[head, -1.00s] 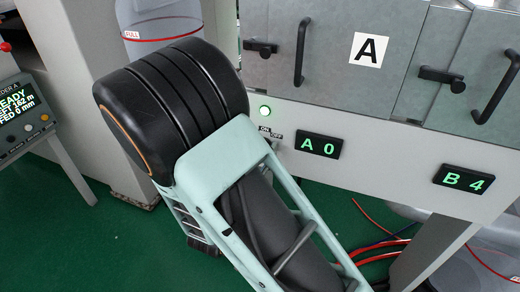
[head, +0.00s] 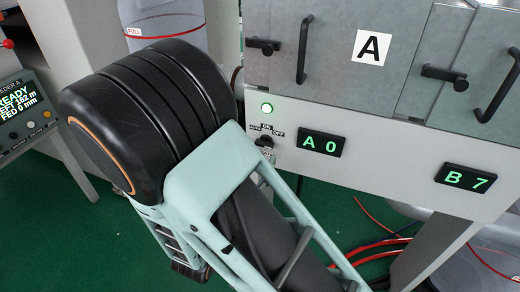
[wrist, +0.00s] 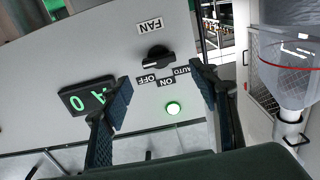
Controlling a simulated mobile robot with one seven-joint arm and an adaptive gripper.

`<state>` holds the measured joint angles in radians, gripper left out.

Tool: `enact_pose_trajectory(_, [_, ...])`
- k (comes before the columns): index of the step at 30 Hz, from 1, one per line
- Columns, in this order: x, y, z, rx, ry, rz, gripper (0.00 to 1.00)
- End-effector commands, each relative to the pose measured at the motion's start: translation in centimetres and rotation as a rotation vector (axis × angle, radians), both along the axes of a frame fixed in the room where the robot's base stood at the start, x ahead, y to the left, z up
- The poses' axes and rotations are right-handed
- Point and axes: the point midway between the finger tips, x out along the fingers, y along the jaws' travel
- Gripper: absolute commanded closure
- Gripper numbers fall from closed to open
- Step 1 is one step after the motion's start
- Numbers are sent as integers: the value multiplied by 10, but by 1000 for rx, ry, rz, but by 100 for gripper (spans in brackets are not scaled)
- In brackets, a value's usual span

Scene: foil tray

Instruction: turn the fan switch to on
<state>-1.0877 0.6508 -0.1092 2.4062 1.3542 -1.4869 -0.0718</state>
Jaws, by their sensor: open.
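The fan switch is a black rotary knob (wrist: 157,58) on a pale panel. The wrist view shows it upside down, with the FAN label beneath it in reality and OFF, ON and AUTO labels on the opposite side. A pale mark on the knob points left, towards the OFF side. My gripper (wrist: 162,92) is open and empty, one finger on each side of the knob in the picture; no contact shows. In the head view the knob (head: 264,142) is small and visible beside my arm, while my gripper's fingertips are hidden.
A green lamp (head: 267,108) glows near the switch. Displays A 0 (head: 320,142) and B 7 (head: 466,179) sit to the right. Door handles (head: 304,48) stick out above. A clear cylinder (wrist: 290,75) stands at right in the wrist view.

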Motion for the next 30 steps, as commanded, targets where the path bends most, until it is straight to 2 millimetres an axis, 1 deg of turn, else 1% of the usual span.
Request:
enact_pose_trajectory(1, [-11,5,0,1,2,5,45])
enact_pose_trajectory(6, [-40,15,0,0,1,3,45])
enact_pose_trajectory(9, [-51,19,0,1,1,2,45])
enact_pose_trajectory(12, [-57,21,0,0,1,0,45])
enact_pose_trajectory(28, [-59,21,0,1,1,0,45])
enact_pose_trajectory(30, [-56,26,3,20,-1,6,45])
